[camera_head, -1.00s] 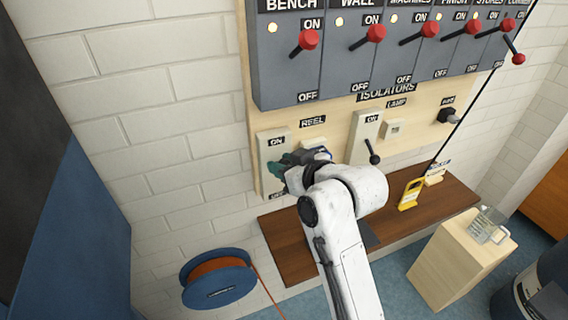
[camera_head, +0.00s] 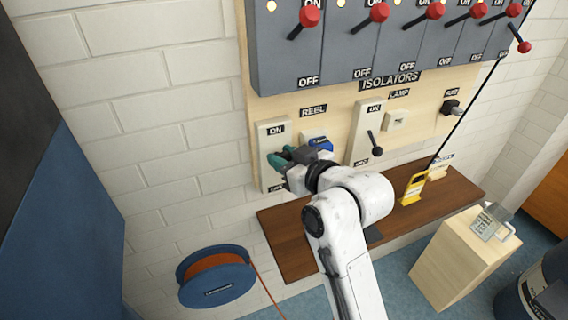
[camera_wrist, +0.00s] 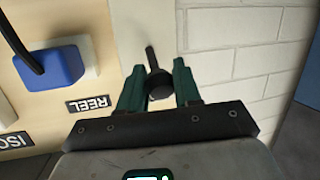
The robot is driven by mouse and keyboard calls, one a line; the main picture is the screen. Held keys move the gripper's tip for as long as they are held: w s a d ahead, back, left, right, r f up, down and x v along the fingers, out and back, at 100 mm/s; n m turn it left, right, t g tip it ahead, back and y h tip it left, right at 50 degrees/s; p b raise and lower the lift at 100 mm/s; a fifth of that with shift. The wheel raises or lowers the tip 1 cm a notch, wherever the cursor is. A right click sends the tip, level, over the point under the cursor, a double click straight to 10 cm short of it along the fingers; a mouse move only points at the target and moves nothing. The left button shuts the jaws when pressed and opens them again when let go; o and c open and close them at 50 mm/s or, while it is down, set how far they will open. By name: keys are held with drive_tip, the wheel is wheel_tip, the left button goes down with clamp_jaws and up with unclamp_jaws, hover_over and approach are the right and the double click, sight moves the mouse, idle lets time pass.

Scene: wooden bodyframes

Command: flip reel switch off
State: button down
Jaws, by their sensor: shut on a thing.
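My gripper (camera_head: 278,160) is at the lower half of this plate and hides the lever there. In the wrist view, the lever's dark round knob (camera_wrist: 159,86) sits between the two green fingers of my gripper (camera_wrist: 157,72), which is shut on it. The thin lever stem runs from the knob towards the pale plate (camera_wrist: 166,22). The lever's exact angle is hard to tell.
A blue plug (camera_head: 319,143) sits close right of my gripper; it also shows in the wrist view (camera_wrist: 52,66). The lamp switch (camera_head: 364,130) is further right. Red-knobbed isolators (camera_head: 309,17) are above. A brown shelf (camera_head: 285,226) and a cable reel (camera_head: 216,277) are below.

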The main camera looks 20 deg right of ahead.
wheel_tip(320, 180, down, 6)
drive_tip(key=n+t+y+b, duration=0.4)
drive_tip(key=t+b, duration=0.6)
drive_tip(key=b, duration=2.5)
drive_tip(key=shift+f+t+y+b, duration=0.2)
drive_tip(key=shift+t+y+b, duration=0.1)
drive_tip(key=shift+b, duration=0.1)
drive_tip(key=shift+w+b, duration=0.15)
drive_tip(key=shift+b, duration=0.2)
drive_tip(key=shift+r+n+t+y+b, duration=0.15)
drive_tip(key=shift+n+t+y+b, duration=0.15)
drive_tip(key=shift+b, duration=0.55)
drive_tip(key=c, duration=0.8)
unclamp_jaws()
